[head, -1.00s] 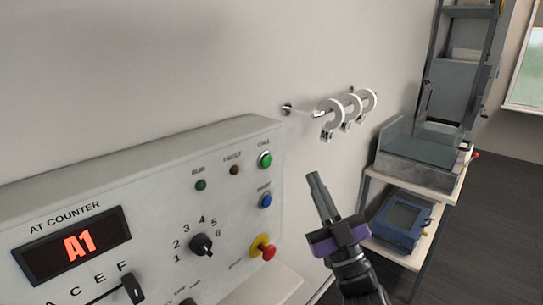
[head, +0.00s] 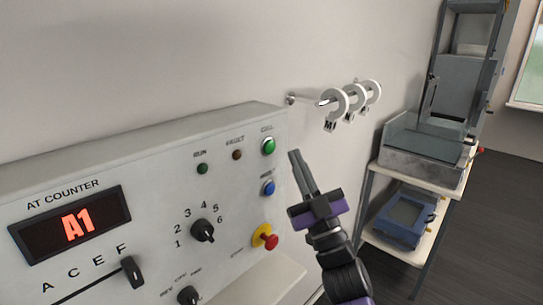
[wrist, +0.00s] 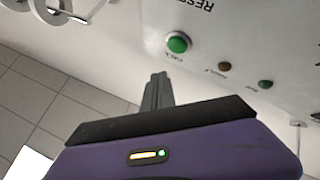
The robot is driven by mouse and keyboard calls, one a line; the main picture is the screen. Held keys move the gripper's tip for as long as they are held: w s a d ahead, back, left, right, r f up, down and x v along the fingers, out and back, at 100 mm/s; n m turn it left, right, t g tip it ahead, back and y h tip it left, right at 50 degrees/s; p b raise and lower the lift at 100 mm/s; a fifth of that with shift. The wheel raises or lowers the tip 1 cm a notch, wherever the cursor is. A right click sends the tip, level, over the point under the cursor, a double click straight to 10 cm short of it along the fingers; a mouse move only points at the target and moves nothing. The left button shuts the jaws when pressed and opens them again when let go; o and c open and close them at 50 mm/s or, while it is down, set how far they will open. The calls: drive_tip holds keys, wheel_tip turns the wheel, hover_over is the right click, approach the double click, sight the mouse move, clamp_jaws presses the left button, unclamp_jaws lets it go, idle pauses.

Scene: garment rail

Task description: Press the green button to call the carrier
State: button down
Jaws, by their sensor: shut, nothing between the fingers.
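The green button (head: 268,146) sits in a pale ring under the word CALL at the upper right of the control panel (head: 130,165). In the wrist view the green button (wrist: 179,42) is beyond the fingertips and a little to their right. My gripper (head: 295,153) is shut and empty, its fingertips just right of the green button in the head view. In the wrist view my gripper (wrist: 158,75) points toward the panel, with a visible gap to the button. Nothing hides the button.
Below the green button are a blue button (head: 268,187) and a red stop knob on yellow (head: 265,237). A dial (head: 202,230) and a display reading A1 (head: 72,226) are to the left. A wall rail with white rings (head: 345,100) and a shelf (head: 425,160) stand right.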

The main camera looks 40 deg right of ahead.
sight(270, 147)
drive_tip(key=shift+w+a+b, duration=0.1)
drive_tip(key=shift+w+b, duration=0.55)
drive_tip(key=shift+w, duration=1)
drive_tip(key=shift+w, duration=0.1)
idle(0.8)
drive_tip(key=shift+w, duration=0.3)
